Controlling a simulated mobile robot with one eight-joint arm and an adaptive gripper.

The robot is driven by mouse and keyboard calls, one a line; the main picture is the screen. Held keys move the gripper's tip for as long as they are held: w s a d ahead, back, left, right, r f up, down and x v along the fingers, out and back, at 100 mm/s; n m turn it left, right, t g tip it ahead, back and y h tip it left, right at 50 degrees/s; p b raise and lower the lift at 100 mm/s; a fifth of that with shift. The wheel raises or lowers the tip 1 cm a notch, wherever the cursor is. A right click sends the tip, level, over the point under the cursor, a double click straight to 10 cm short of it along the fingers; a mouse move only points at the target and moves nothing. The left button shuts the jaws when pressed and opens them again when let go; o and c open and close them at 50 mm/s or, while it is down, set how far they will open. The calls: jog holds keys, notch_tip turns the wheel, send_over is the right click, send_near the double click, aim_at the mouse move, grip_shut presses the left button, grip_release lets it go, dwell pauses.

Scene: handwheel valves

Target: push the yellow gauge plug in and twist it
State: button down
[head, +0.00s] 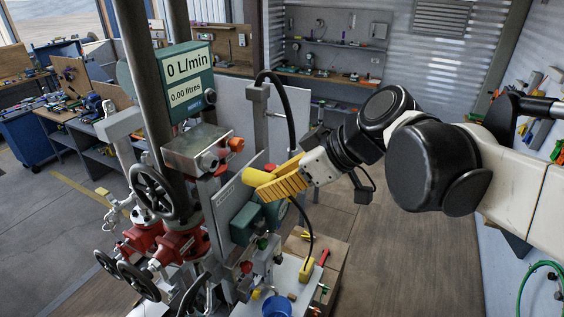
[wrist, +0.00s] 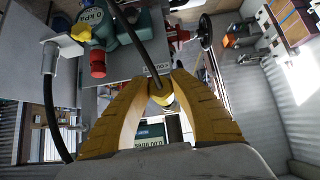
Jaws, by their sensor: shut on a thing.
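My gripper (head: 262,188) has its yellow fingers shut on the yellow plug (head: 252,176) in the head view, in front of the grey panel. In the wrist view the fingertips (wrist: 161,82) close on both sides of the yellow plug (wrist: 164,98), which has a dark end. A black cable (wrist: 137,40) runs up from the plug's dark end. The fingers cover part of the plug, and I cannot tell how far it sits in a socket.
The grey panel (head: 226,212) carries a green box (head: 245,222) just below my gripper. Red valves with black handwheels (head: 152,190) stand to the left. A meter (head: 188,82) reads 0 L/min. A black hose (head: 287,100) arches behind. Open floor (head: 375,245) lies to the right.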

aim_at(246, 169)
jog(key=shift+w+a+b, duration=0.15)
jog(key=shift+w+a, duration=0.2)
jog(key=shift+a, duration=0.5)
jog(key=shift+w+a+b, duration=0.2)
jog(key=shift+w+a, duration=0.2)
jog(key=shift+a, duration=0.4)
jog(key=shift+w+a+b, duration=0.15)
jog(key=shift+w+a, duration=0.2)
jog(key=shift+a, duration=0.5)
jog(key=shift+w+a, duration=0.2)
jog(key=shift+a, duration=0.35)
jog(key=shift+w+a, duration=0.2)
jog(key=shift+a, duration=0.35)
jog(key=c, duration=2.1)
grip_release()
grip_shut()
